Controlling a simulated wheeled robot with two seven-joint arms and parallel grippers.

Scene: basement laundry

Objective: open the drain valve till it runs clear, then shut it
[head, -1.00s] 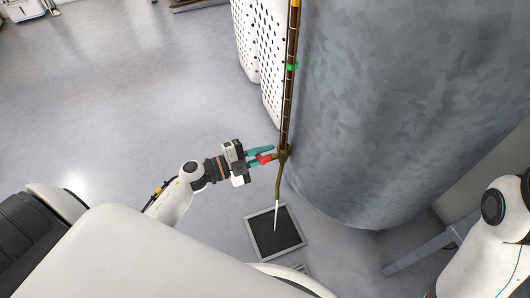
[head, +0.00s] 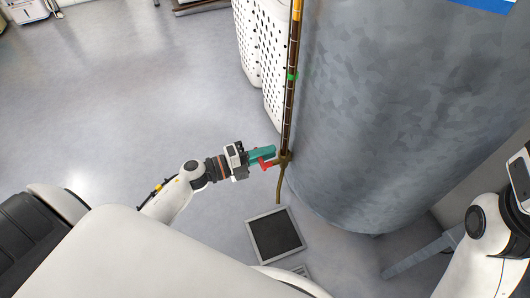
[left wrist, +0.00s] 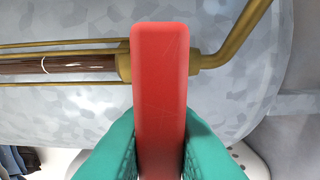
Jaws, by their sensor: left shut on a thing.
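The drain valve (head: 285,157) is a brass body at the foot of a sight tube (head: 288,110) filled with dark brown, amber at its top. My left gripper (head: 269,154) has its teal fingers shut on the valve's red lever (head: 267,165). In the left wrist view the red lever (left wrist: 160,80) stands between the fingers, crosswise to the tube, in front of the brass fitting (left wrist: 205,62). A bent brass spout (head: 279,188) points down toward the floor drain (head: 250,237); no stream shows below it. My right gripper is out of view; only its arm shows.
A large grey metal tank (head: 390,120) stands right behind the valve, with a tank leg (head: 425,257) at lower right. White perforated baskets (head: 248,45) stand behind the tube. A green marker (head: 292,77) sits on the tube.

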